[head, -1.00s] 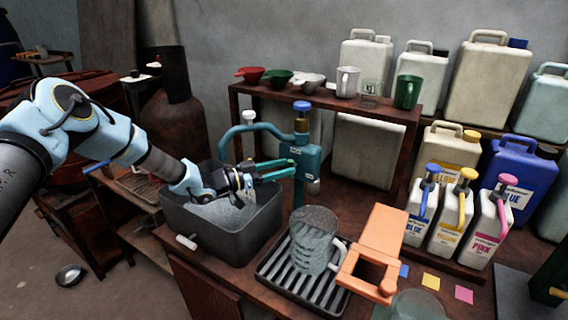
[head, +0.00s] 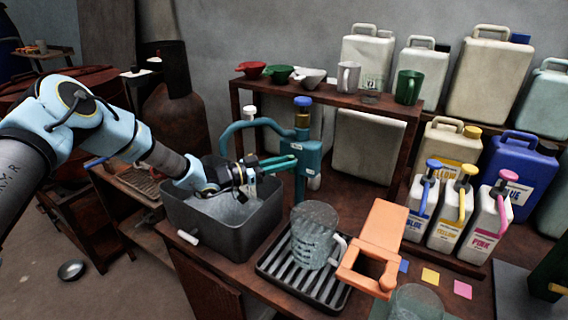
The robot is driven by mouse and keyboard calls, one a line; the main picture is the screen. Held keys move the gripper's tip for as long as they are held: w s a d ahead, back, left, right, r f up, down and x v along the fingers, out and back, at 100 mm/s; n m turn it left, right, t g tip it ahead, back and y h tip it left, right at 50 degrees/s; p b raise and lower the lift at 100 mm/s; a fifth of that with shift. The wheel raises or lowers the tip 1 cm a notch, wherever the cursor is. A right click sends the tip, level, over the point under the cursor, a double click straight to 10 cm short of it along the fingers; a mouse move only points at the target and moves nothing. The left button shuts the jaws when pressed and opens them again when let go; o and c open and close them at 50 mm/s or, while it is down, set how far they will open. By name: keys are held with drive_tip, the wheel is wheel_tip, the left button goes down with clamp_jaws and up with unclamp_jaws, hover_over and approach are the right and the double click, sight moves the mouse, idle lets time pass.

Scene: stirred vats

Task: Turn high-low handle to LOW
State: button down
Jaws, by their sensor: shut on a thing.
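The teal mixing tap (head: 307,158) stands behind the grey basin, with a curved spout to the left and a blue knob (head: 303,103) on top. My gripper (head: 292,162) reaches from the left over the basin. Its slim green fingers point right and meet the tap's body below the blue knob. They are close together and shut on the high-low handle there. The handle is small and mostly hidden by the fingers, so I cannot read which way it points. Small labels on the tap are too small to read.
The grey basin (head: 233,236) lies under my gripper. A clear jug (head: 313,240) stands on a slatted drip tray (head: 273,268). An orange stand (head: 376,246), pump bottles (head: 486,222) and a shelf (head: 330,101) with cups and scoops lie right and behind.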

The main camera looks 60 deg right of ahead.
drive_tip(key=shift+s+m+b, duration=0.15)
drive_tip(key=shift+m+b, duration=0.15)
drive_tip(key=shift+b, duration=0.05)
drive_tip(key=m+t+y+b, duration=0.1)
drive_tip(key=m+t+b, duration=0.2)
drive_tip(key=b, duration=0.4)
drive_tip(key=s+m+t+y+b, duration=0.1)
drive_tip(key=m+t+b, duration=0.2)
drive_tip(key=b, duration=0.4)
drive_tip(key=s+m+t+y+b, duration=0.1)
drive_tip(key=m+t+b, duration=0.3)
drive_tip(key=b, duration=0.4)
drive_tip(key=shift+s+a+f+m+y, duration=0.1)
drive_tip(key=shift+f+m+y, duration=0.1)
drive_tip(key=shift+m+y, duration=0.15)
drive_tip(key=shift+r, duration=0.1)
drive_tip(key=c, duration=0.8)
unclamp_jaws()
drive_tip(key=shift+o, duration=0.2)
drive_tip(key=shift+r, duration=0.1)
